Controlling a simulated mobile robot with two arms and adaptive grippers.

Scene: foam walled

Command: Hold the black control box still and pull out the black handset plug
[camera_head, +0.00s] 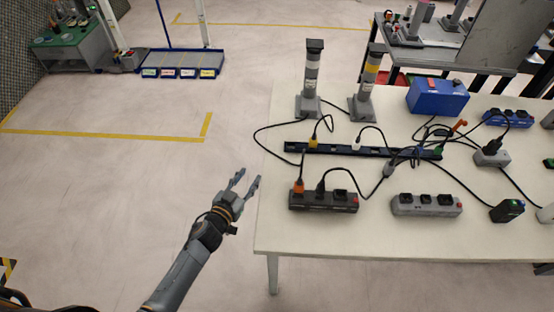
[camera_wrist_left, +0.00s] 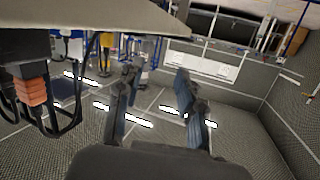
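A black control box (camera_head: 323,203) with a red end lies near the front left of the white table (camera_head: 375,238). An orange plug (camera_head: 298,187) stands in its left end. Beside it is a black plug (camera_head: 320,187) with a black cable, which I take to be the handset plug. My left gripper (camera_head: 247,180) is just left of the table edge, apart from the box, open and empty. In the left wrist view its spread fingers (camera_wrist_left: 157,105) have nothing between them. An orange block with black cables (camera_wrist_left: 35,90) shows at left there. My right gripper is out of view.
A grey socket box (camera_head: 426,205) lies to the right, and a black box with a green light (camera_head: 507,211) beyond it. A dark rail (camera_head: 360,150) and loose cables lie behind. Two grey posts (camera_head: 312,80) stand at the back left. Floor left of the table is clear.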

